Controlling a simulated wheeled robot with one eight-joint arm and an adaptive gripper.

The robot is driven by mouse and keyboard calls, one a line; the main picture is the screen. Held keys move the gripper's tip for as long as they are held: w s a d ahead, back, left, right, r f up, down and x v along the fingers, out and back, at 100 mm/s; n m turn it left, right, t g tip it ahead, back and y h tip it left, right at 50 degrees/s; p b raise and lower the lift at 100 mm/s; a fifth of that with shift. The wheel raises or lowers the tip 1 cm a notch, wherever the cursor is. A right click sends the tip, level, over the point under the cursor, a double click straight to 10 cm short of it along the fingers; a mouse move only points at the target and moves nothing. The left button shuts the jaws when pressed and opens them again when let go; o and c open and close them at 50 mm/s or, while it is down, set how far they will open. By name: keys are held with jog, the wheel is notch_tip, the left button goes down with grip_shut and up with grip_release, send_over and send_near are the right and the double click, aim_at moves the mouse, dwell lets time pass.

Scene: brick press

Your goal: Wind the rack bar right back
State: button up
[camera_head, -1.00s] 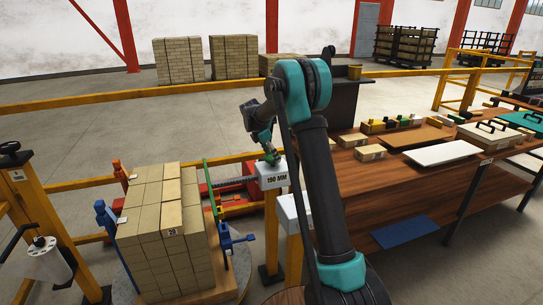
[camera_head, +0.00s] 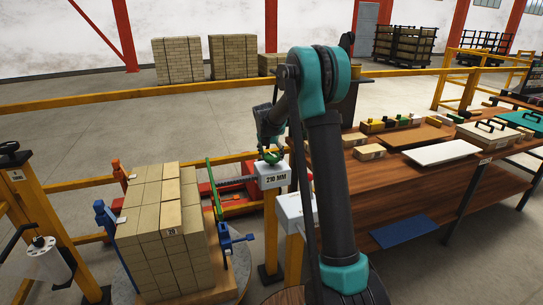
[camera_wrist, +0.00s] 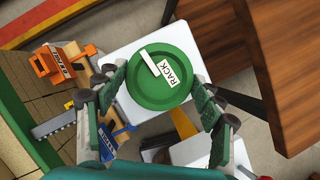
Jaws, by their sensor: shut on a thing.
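A round green knob (camera_wrist: 152,97) marked RACK, with a white pointer bar, sits on top of a white box (camera_head: 272,176). The box front reads 210 MM. My gripper (camera_wrist: 163,90) is over the knob from above, with its fingers against opposite sides of the rim. In the head view my gripper (camera_head: 271,154) is at the box top and hides most of the knob. The toothed rack bar (camera_wrist: 53,123) runs from the box toward the brick stack; in the head view it is a thin bar (camera_head: 237,180), partly hidden.
A brick stack (camera_head: 150,245) stands left of the box, with blue clamp parts (camera_head: 232,240) and a green upright (camera_head: 213,188) beside it. A wooden bench (camera_head: 420,190) with small blocks and a white board is on the right. Yellow rails (camera_head: 70,185) run behind.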

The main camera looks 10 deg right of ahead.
dwell(0.3)
jog(key=o, duration=1.2)
jog(key=shift+c, duration=0.2)
jog(key=v, duration=1.2)
